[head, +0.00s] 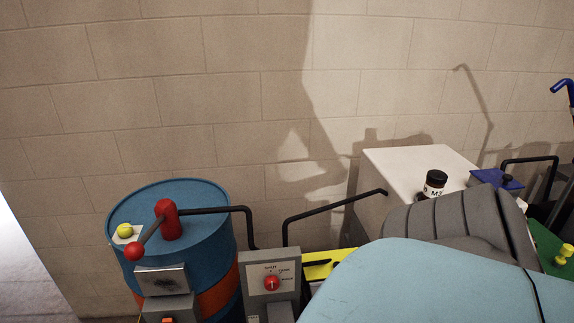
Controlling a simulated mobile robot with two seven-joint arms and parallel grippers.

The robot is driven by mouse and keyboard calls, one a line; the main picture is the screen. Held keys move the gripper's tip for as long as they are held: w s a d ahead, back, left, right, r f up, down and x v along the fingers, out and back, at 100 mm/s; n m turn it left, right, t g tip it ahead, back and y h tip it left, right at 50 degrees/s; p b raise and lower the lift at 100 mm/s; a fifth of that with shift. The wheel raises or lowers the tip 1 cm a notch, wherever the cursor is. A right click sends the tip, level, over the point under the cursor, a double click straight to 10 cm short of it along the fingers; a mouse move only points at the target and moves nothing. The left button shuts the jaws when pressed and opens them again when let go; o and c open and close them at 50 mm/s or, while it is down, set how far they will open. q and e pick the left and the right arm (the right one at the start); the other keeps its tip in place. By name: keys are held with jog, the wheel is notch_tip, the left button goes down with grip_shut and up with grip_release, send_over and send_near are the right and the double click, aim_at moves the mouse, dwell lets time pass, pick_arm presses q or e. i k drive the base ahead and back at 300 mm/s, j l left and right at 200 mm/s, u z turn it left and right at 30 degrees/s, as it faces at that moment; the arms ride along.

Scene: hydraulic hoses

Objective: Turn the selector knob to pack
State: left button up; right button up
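The selector knob (271,283) is a small red round knob with a pale pointer mark. It sits on a light label plate on the front of a grey box (284,265) at the lower centre of the head view. Small dark lettering surrounds the knob, with one word above and others to its upper right and right. The lettering is too small to read surely, and the pointer looks roughly upright. Neither my left nor my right gripper is in view, and nothing touches the knob.
A blue drum (216,228) with a red-knobbed lever (134,252) stands left of the box. Black pipes rise behind the box. A white cabinet (400,165) bearing a black-capped jar (434,183) stands at right. Large blue and grey shapes cover the lower right. A block wall closes the back.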

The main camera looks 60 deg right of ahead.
aim_at(271, 282)
jog(key=z, duration=1.8)
jog(key=i+j+u, duration=0.15)
jog(key=j, duration=0.15)
jog(key=i+j+u, duration=0.15)
jog(key=j, duration=0.2)
jog(key=j+u, duration=0.1)
jog(key=j, duration=0.2)
jog(key=i, duration=0.05)
